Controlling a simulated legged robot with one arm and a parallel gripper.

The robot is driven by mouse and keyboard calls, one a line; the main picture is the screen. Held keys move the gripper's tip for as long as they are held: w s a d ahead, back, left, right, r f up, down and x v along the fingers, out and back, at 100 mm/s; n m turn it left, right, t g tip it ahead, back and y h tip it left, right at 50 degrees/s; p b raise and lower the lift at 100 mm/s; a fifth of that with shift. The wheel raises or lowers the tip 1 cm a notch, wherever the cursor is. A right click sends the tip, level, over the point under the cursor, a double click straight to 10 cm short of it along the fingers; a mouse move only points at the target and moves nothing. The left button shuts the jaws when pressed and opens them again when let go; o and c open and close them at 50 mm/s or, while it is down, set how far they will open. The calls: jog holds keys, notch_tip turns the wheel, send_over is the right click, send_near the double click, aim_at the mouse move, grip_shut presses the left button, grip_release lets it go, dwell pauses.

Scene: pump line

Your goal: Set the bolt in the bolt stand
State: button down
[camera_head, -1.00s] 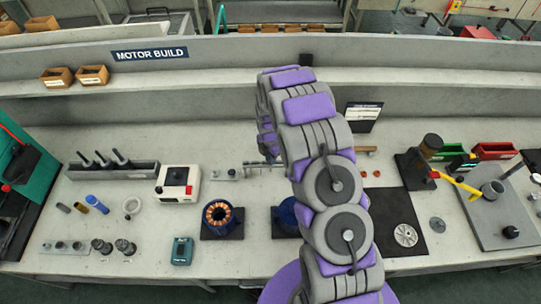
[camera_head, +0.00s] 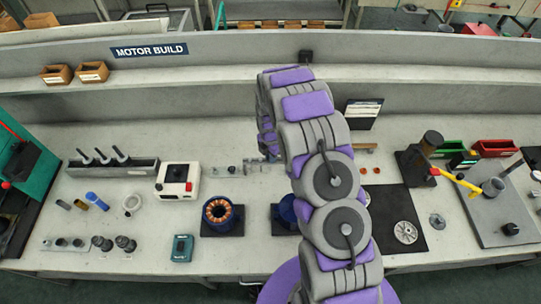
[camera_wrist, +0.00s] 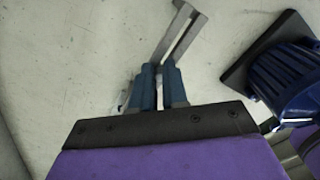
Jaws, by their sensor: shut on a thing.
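My gripper (camera_wrist: 190,14) points down over the bare bench in the wrist view, with its two long grey fingers close together. It is shut on a thin piece that I take to be the bolt; the fingers hide most of it and its tilt is unclear. In the head view my arm hides the fingertips. A row of small grey metal parts (camera_head: 231,170) stands just left of the gripper on the bench. I cannot tell for certain which of these is the bolt stand.
A blue motor housing (camera_wrist: 285,80) on a dark plate stands right of the gripper in the wrist view. A copper-wound stator (camera_head: 218,213), a white box with a dark top (camera_head: 177,182) and a teal meter (camera_head: 182,248) stand on the left. Clear bench lies behind the row.

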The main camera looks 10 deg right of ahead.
jog(key=shift+r, duration=0.1)
notch_tip(320, 180, up, 10)
jog(key=p, duration=0.2)
dwell(1.4)
dwell(0.4)
jog(key=shift+f, duration=0.6)
jog(key=shift+f+b, duration=0.8)
jog(key=shift+f, duration=1.85)
dwell(1.1)
jog(key=shift+f, duration=0.35)
jog(key=shift+f, duration=0.35)
jog(key=shift+f, duration=0.35)
jog(key=shift+f+b, duration=0.3)
jog(key=shift+f, duration=0.15)
